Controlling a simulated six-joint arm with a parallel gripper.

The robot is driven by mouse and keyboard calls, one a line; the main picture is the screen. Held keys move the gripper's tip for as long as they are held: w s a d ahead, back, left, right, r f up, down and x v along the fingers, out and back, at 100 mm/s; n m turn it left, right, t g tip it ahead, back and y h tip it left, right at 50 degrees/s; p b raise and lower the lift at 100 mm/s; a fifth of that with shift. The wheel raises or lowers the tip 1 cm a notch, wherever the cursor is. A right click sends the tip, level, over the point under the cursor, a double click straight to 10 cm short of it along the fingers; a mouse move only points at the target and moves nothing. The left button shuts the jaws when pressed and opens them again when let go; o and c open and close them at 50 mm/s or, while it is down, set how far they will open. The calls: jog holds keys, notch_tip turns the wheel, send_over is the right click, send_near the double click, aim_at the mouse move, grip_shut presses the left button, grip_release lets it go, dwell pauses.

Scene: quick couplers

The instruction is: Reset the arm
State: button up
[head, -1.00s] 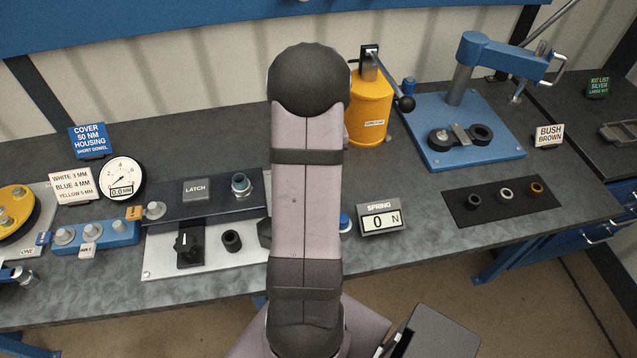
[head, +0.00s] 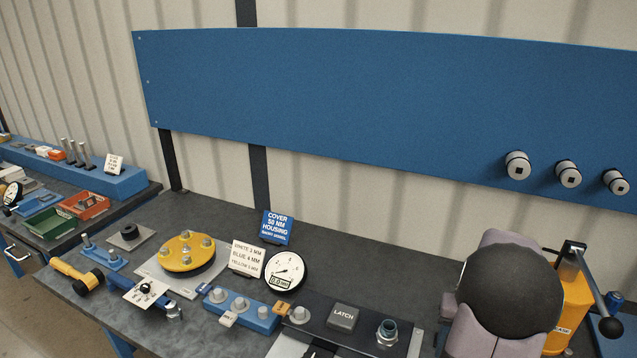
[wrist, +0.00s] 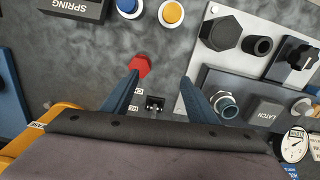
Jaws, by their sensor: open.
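My gripper (wrist: 160,77) shows in the wrist view as two blue fingers, spread apart with nothing held between them. It is over the grey bench top, beside the latch fixture (wrist: 240,85). A red hexagonal piece (wrist: 140,66) shows near the left fingertip; whether they touch I cannot tell. A small black block (wrist: 155,103) shows between the fingers. The metal coupler fitting (wrist: 226,106) sits on the latch fixture, right of the right finger, and also shows in the head view (head: 387,332). In the head view my arm stands at the lower right, and my gripper is out of sight.
In the wrist view, a black hexagonal part (wrist: 221,34) lies on the fixture's light plate, and blue and yellow buttons (wrist: 171,13) stand at the top. In the head view, a yellow press (head: 570,305) stands behind my arm. A yellow flange (head: 188,252) and a gauge (head: 285,271) are left.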

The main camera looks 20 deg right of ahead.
jog(key=w+a+r+n, duration=0.1)
jog(key=w+a+n, duration=0.1)
jog(key=a, duration=0.7)
jog(key=w+a+n, duration=0.2)
jog(key=a, duration=0.7)
jog(key=s+a+n, duration=0.2)
jog(key=s+a, duration=0.1)
jog(key=a, duration=0.4)
jog(key=s+a+n, duration=0.2)
jog(key=s+a, duration=0.1)
jog(key=a, duration=0.4)
jog(key=shift+s+f, duration=0.15)
jog(key=shift+f, duration=0.2)
